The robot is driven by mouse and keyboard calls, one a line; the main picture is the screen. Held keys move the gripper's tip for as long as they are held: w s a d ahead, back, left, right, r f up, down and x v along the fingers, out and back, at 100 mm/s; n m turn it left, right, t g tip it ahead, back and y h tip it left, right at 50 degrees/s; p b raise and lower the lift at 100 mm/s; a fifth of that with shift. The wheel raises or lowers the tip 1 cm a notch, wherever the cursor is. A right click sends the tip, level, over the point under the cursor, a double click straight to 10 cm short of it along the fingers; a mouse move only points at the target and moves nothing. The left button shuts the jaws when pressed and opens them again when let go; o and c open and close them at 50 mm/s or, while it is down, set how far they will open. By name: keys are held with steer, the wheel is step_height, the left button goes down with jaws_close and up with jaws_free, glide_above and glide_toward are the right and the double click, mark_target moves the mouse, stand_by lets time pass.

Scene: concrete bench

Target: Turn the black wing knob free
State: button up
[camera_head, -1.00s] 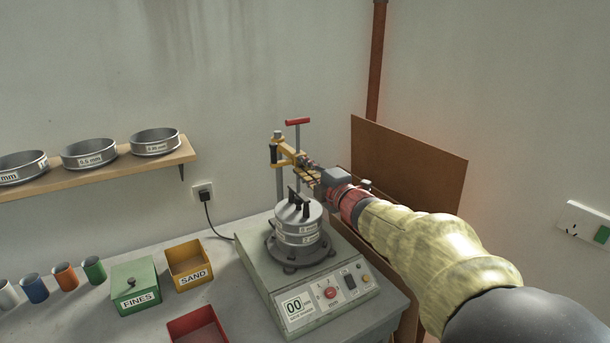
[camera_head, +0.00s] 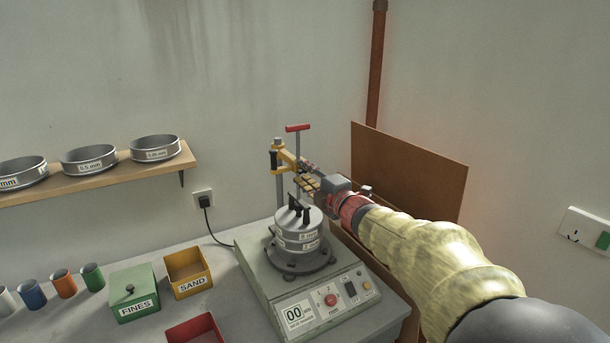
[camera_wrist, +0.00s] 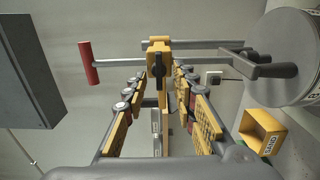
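The black wing knob (camera_wrist: 158,68) sits on the yellow clamp block (camera_wrist: 158,46) in the wrist view, centred between my fingers. In the head view it is a small dark shape (camera_head: 273,160) at the left end of the yellow clamp (camera_head: 287,156), on an upright post. My gripper (camera_head: 306,176) points at the clamp from the right. Its yellow-padded fingers (camera_wrist: 158,75) are spread on both sides of the knob, with a visible gap on each side. I cannot tell how deep the knob lies between the fingertips.
Below the clamp, a sieve stack (camera_head: 298,238) with a dark handle (camera_head: 294,207) stands on the grey shaker (camera_head: 255,265). A red T-handle (camera_head: 298,128) rises above the clamp. A brown board (camera_head: 430,180) leans behind my arm. Bins and cups stand left.

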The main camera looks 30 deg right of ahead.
steer(key=s, duration=1.2)
steer(key=shift+d, duration=0.2)
